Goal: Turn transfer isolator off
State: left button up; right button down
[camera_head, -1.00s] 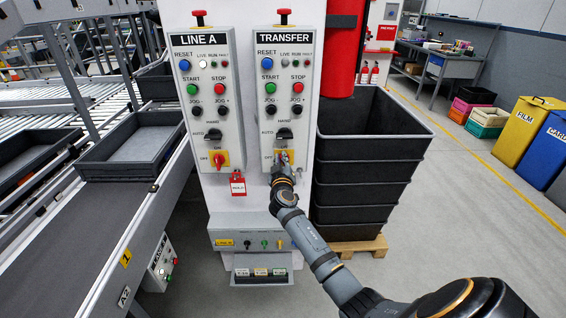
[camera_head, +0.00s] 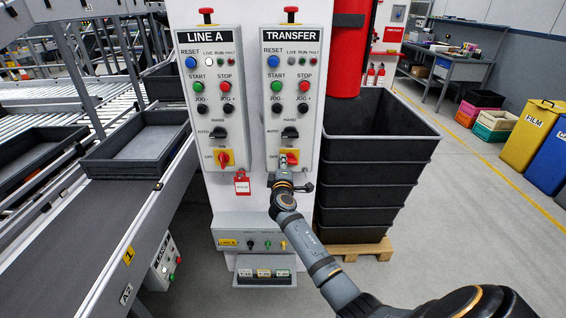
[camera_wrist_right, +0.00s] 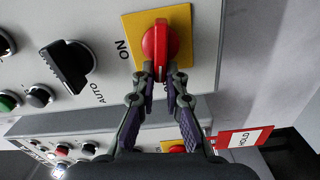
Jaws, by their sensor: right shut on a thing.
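The TRANSFER panel (camera_head: 292,100) stands on the right of the white column, with its red isolator handle (camera_head: 292,157) on a yellow plate at the bottom. In the right wrist view the red handle (camera_wrist_right: 160,48) shows large, on its yellow plate (camera_wrist_right: 132,28), with ON printed beside it. The handle's long axis lies crosswise to the panel, its end towards the OFF side. My right gripper (camera_wrist_right: 162,80) is shut on that end; its fingers partly cover the OFF print. In the head view my right gripper (camera_head: 284,170) reaches up from below. My left gripper is out of view.
The LINE A panel (camera_head: 211,100) with a similar red isolator (camera_head: 223,158) is just left. A red tag (camera_head: 242,183) hangs between them. A small control box (camera_head: 248,237) sits below. Stacked black crates (camera_head: 374,140) stand right; a conveyor (camera_head: 90,240) runs left.

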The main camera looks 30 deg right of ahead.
jog(key=shift+f+n, duration=0.3)
jog(key=shift+n, duration=0.7)
jog(key=c, duration=1.4)
grip_release()
jog(key=v, duration=1.2)
jog(key=shift+f, duration=0.1)
